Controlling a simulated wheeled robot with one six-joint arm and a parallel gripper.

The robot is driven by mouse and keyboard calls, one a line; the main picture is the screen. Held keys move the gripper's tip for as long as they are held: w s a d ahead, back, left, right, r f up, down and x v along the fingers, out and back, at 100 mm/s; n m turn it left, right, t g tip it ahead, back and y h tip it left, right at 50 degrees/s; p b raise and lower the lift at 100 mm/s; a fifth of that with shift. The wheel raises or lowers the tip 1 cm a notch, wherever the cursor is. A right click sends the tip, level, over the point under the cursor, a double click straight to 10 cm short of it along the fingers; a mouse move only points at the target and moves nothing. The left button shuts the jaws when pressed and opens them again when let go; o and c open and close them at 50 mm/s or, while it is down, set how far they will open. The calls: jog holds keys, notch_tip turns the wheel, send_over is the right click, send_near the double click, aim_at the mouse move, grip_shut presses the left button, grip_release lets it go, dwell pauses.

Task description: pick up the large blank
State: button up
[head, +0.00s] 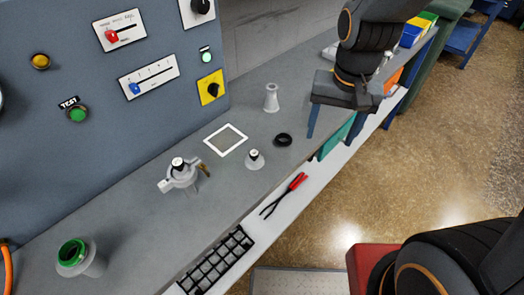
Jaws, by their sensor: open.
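A pale metal piece with a black knob (254,160) stands upright on the grey bench, in front of the white square outline. A second black-knobbed piece (179,164) sits within a silver clamp (182,178) to its left. I cannot tell for sure which one is the large blank. My gripper (332,123) points down at the right, near the bench's front edge. Its two blue fingers are apart, with nothing seen between them. It is to the right of both knobbed pieces and of the black ring, and touches neither piece.
A metal cone (271,98) and a black ring (284,140) stand near the white square outline (226,139). A green-ringed port (75,257) is at lower left. Red-handled pliers (288,190) and a black grid rack (218,262) lie along the front. The control panel (100,120) rises behind.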

aim_at(254, 153)
jog(key=a+m, duration=0.2)
jog(key=a, duration=0.4)
jog(key=a+f+m+b, duration=0.1)
jog(key=a, duration=0.4)
jog(key=a+m+g, duration=0.1)
jog(key=a+m, duration=0.1)
jog(key=a, duration=0.4)
jog(key=shift+w+a+f+m+b, duration=0.1)
jog(key=shift+a+f+m+b, duration=0.2)
jog(key=shift+f+b, duration=0.1)
jog(key=shift+a+f, duration=0.1)
jog(key=shift+a, duration=0.1)
jog(key=shift+f, duration=0.35)
jog(key=shift+f+p, duration=0.9)
jog(key=shift+f, duration=2.5)
jog(key=c, duration=1.2)
jog(key=shift+r, duration=0.1)
